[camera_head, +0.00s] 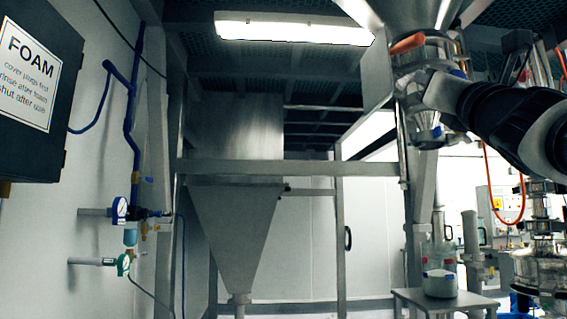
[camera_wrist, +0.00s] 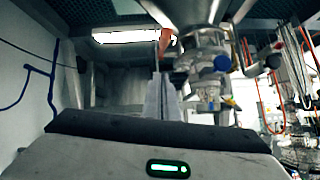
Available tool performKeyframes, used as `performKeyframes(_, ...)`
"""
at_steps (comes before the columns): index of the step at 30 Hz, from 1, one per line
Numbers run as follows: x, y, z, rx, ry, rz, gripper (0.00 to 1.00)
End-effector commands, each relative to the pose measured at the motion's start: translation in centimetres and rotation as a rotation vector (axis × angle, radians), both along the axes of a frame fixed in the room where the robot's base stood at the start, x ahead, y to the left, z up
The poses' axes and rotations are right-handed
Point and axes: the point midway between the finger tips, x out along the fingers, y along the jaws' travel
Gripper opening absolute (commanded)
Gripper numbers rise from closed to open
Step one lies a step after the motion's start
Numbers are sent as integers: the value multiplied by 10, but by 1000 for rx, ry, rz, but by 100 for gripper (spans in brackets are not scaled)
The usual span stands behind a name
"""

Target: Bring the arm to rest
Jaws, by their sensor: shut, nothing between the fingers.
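My arm (camera_head: 510,115) reaches in from the right in the head view, raised. Its pale end, my gripper (camera_head: 437,92), is in front of the sifter's glass and metal column (camera_head: 425,50). Whether it touches the column cannot be told. In the wrist view the fingers of my gripper (camera_wrist: 163,98) point up and away. They are shut and hold nothing.
A large steel hopper (camera_head: 235,215) hangs in a metal frame (camera_head: 260,167) at centre left. A dark box with a FOAM sign (camera_head: 30,75) is on the left wall, above blue pipes and a gauge (camera_head: 120,210). Glassware (camera_head: 540,270) stands at lower right.

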Motion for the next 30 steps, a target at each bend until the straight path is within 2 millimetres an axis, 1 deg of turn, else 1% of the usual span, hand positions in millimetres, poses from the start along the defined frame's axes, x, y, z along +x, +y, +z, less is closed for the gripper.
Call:
performKeyframes(1, -5, 0, -5, 1, -2, 0, 0)
performKeyframes(3, -9, 0, -7, 3, 1, 1, 0)
performKeyframes(5, -9, -1, -12, 31, 9, 11, 0)
performKeyframes(6, -7, -2, -18, 78, 21, 29, 0)
performKeyframes(8, -2, -6, -36, 202, 52, 74, 0)
performKeyframes(10, 8, -11, -70, 420, 104, 144, 0)
performKeyframes(11, 13, -12, -89, 532, 132, 176, 0)
performKeyframes(12, 19, -12, -117, 688, 167, 215, 0)
performKeyframes(14, 26, -9, -162, 927, 219, 265, 0)
performKeyframes(15, 29, -5, -193, 1082, 251, 286, 0)
performKeyframes(17, 30, 4, -239, 1299, 293, 304, 0)
performKeyframes(18, 29, 11, -269, 1439, 316, 305, 0)
performKeyframes(20, 25, 23, -313, 1638, 346, 292, 0)
performKeyframes(21, 20, 32, -342, 1767, 362, 273, 0)
performKeyframes(23, 10, 47, -385, 1952, 379, 231, 0)
performKeyframes(24, 1, 57, -413, 2069, 387, 191, 0)
performKeyframes(26, -14, 74, -453, 2239, 387, 120, 0)
performKeyframes(27, -26, 84, -479, 2345, 382, 61, 0)
performKeyframes(29, -46, 100, -516, 2491, 367, -40, 0)
performKeyframes(30, -61, 111, -538, 2580, 349, -116, 0)
